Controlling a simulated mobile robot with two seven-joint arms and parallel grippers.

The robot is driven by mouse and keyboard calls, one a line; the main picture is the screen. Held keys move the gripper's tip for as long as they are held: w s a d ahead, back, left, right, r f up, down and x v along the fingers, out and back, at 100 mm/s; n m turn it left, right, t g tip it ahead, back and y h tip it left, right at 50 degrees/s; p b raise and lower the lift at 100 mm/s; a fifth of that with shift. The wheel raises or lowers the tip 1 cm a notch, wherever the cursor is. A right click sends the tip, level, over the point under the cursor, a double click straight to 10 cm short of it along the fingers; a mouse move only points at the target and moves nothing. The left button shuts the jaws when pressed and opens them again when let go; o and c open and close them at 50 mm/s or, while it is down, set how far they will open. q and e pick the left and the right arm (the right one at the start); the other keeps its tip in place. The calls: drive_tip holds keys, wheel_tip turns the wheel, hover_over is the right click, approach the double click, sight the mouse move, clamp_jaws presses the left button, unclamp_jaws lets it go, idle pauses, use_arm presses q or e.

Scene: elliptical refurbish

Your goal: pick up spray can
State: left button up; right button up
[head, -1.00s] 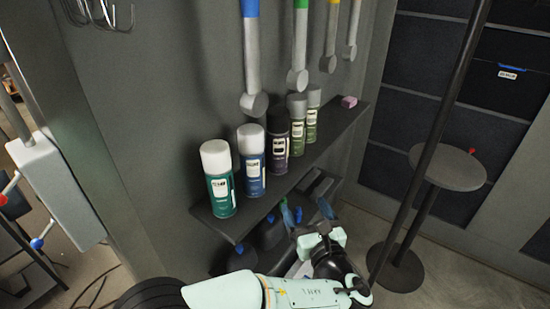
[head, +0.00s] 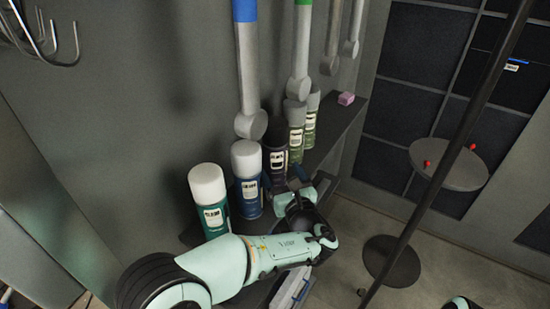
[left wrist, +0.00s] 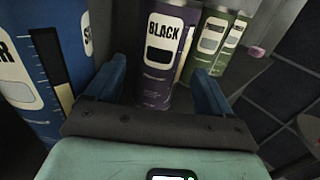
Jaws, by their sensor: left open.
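Several spray cans stand upright on the wall shelf. A purple can with a dark cap and a "BLACK" label (head: 275,150) is in the middle of the row, and it also shows in the left wrist view (left wrist: 158,50). Beside it are a blue can (head: 247,178), a teal can (head: 209,195) and two green cans (head: 296,128). My left gripper (head: 290,180) is at the shelf front by the purple can. In the left wrist view its two blue fingers (left wrist: 160,78) are apart, with the purple can between or just beyond them; contact cannot be told. My right gripper is not seen.
The dark shelf (head: 333,127) runs along the wall, with a pink block (head: 346,98) at its far end. Grey tools hang above (head: 250,75). A dark pole (head: 450,160) and a round stool (head: 448,168) stand to the right. Floor shows between them.

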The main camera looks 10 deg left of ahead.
sight(275, 162)
use_arm(q)
drive_tip(key=p+x, duration=0.1)
drive_tip(key=x, duration=0.4)
drive_tip(key=shift+w+a+f, duration=0.1)
drive_tip(key=shift+w+f, duration=0.05)
drive_tip(key=shift+w, duration=0.15)
drive_tip(key=shift+s, duration=0.1)
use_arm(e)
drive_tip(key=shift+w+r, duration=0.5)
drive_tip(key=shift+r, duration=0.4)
use_arm(q)
drive_tip(key=shift+c, duration=1.2)
drive_tip(key=c, duration=0.6)
